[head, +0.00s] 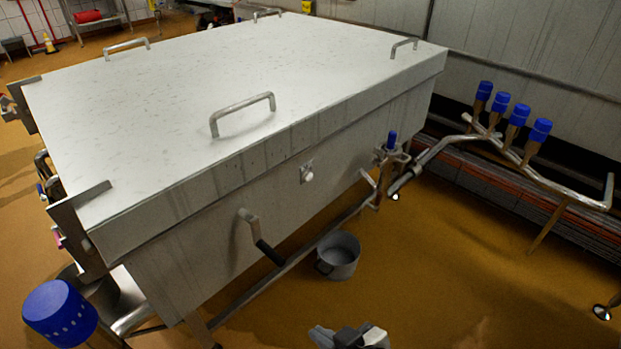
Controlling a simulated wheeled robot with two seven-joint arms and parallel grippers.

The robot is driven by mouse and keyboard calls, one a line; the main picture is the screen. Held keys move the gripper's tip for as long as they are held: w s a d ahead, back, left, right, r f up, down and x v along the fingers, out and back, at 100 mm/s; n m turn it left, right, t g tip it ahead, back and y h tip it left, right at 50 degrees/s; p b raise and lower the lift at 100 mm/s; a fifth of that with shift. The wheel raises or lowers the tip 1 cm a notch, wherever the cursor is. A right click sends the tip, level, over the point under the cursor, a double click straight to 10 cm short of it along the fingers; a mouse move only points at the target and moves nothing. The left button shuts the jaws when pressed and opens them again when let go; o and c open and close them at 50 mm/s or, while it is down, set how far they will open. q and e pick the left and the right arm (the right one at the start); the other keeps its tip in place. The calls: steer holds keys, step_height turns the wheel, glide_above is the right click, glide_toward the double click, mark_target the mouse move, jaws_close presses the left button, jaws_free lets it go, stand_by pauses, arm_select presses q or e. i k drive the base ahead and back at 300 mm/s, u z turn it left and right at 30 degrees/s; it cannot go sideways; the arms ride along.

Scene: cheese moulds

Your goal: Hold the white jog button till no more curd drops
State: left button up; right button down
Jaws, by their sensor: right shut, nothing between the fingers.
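The white jog button (307,177) is a small round knob on a square metal plate on the near long side of a big steel vat (220,252). My right gripper (348,336) shows only in part at the bottom edge of the head view. It is shut and empty, well below the button in the picture and apart from it. My left gripper is not in view. I see no curd dropping. A grey metal pot (343,248) stands on the floor beside the vat, below the button. Its inside looks empty from here.
A crank with a black grip (268,250) sticks out from the vat side, left of the pot. A blue-handled valve (392,140) and pipes with several blue caps (518,115) stand to the right. A large blue knob (58,312) is at lower left.

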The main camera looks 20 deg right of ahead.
mark_target(309, 176)
steer(key=z, duration=1.75)
steer(key=i, duration=0.9)
steer(key=u, duration=2.35)
